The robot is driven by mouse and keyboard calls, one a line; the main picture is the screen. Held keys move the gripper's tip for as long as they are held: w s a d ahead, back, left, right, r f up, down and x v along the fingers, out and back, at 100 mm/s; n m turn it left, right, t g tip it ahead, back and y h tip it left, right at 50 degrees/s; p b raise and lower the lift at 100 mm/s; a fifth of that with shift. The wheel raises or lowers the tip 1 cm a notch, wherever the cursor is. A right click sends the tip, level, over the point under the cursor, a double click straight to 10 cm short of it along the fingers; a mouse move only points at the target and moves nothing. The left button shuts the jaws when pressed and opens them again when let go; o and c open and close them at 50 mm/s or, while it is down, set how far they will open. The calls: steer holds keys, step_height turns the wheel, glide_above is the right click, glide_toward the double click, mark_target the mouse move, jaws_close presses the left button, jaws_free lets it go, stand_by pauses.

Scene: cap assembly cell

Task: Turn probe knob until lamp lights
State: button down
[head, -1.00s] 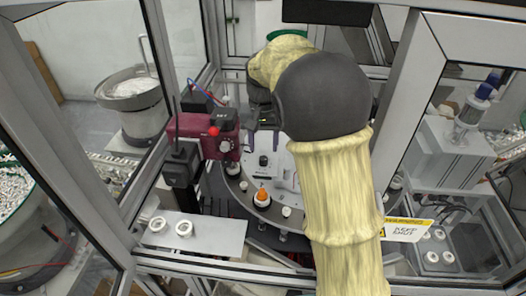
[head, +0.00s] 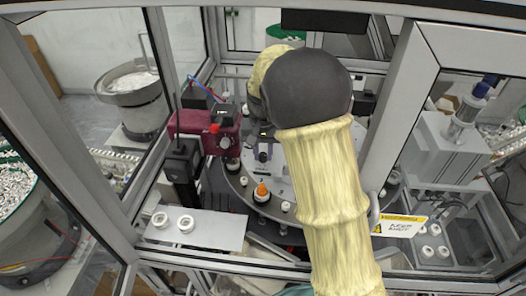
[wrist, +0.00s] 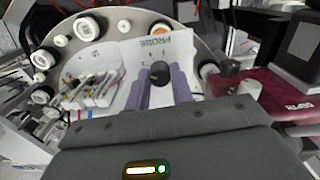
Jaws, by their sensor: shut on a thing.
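The probe knob (wrist: 160,72) is a black knob on a white plate (wrist: 127,55) marked PROBE in the wrist view. My gripper (wrist: 160,84) has two purple fingers, one on each side of the knob, shut on it. I cannot make out a lit lamp in either view.
A maroon unit (head: 190,122) with a red button stands close left of my gripper; it is at right in the wrist view (wrist: 258,92). The dial table (head: 237,185) carries several round holders, one with an orange piece (head: 262,190). Cell frame posts stand either side.

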steer(key=shift+m, duration=0.4)
steer(key=m, duration=0.3)
steer(key=shift+m, duration=2.1)
steer(key=shift+r, duration=0.1)
steer(key=c, duration=1.2)
jaws_free()
